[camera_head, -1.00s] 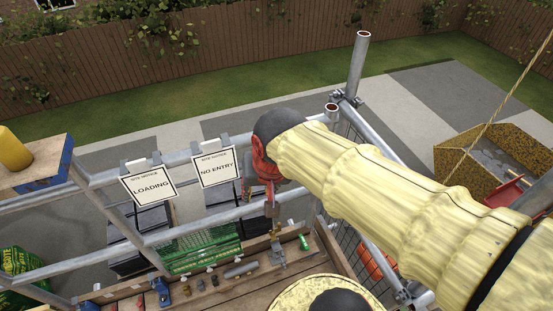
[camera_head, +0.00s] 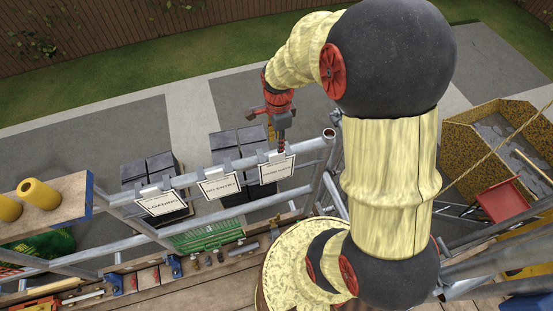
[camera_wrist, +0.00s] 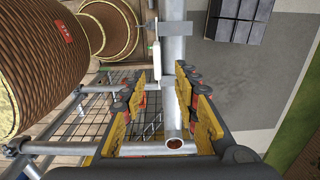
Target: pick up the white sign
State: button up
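Three white signs with black borders hang on the upper scaffold rail in the head view. The left sign (camera_head: 161,203) reads like "LOADING", and the middle sign (camera_head: 220,186) reads "NO ENTRY". The right sign (camera_head: 277,173) has lettering too small to read surely. My gripper (camera_head: 281,141) points down just above the right sign. In the wrist view my gripper (camera_wrist: 164,118) is open, its fingers apart on either side of the rail's line. A thin white edge, apparently the right sign (camera_wrist: 156,60), shows beside the rail, with nothing between the fingertips clearly held.
The scaffold rail (camera_wrist: 174,55) runs close between my fingers and ends in an open tube. Green crates (camera_head: 205,237) and a tool shelf lie below the signs. A yellow skip (camera_head: 475,135) stands at right. Yellow rolls (camera_head: 40,193) sit on a board at left.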

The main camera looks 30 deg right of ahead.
aim_at(277, 154)
jog(key=f, duration=0.5)
jog(key=f+p, duration=0.1)
jog(key=f, duration=0.1)
jog(key=shift+s+a+f, duration=0.1)
jog(key=shift+a+f, duration=0.15)
jog(key=shift+f, duration=0.15)
jog(key=c, duration=0.4)
jog(key=c, duration=0.3)
grip_shut()
